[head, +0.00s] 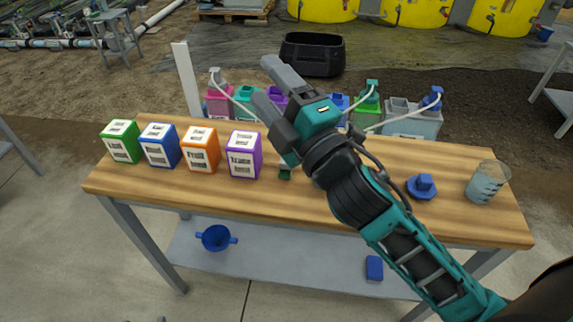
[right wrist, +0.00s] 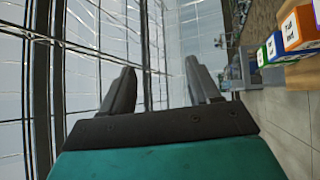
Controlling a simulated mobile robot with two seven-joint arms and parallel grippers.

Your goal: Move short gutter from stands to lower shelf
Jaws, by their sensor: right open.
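My right gripper (head: 263,80) is raised above the workbench, its fingers apart and pointing to the upper left in the head view. In the right wrist view its fingers (right wrist: 160,68) are apart with nothing between them. The lower shelf (head: 300,270) is the grey board under the wooden bench top. I cannot make out the short gutter or the stands it rests on in either view. My left gripper is not in view.
The bench top (head: 330,200) carries green, blue, orange and purple (head: 244,155) boxes, a blue knobbed part (head: 422,187) and a clear beaker (head: 487,182). A blue funnel-like cup (head: 215,238) and a blue block (head: 374,268) are on the shelf, with bare room between them. Bottles with tubes stand behind.

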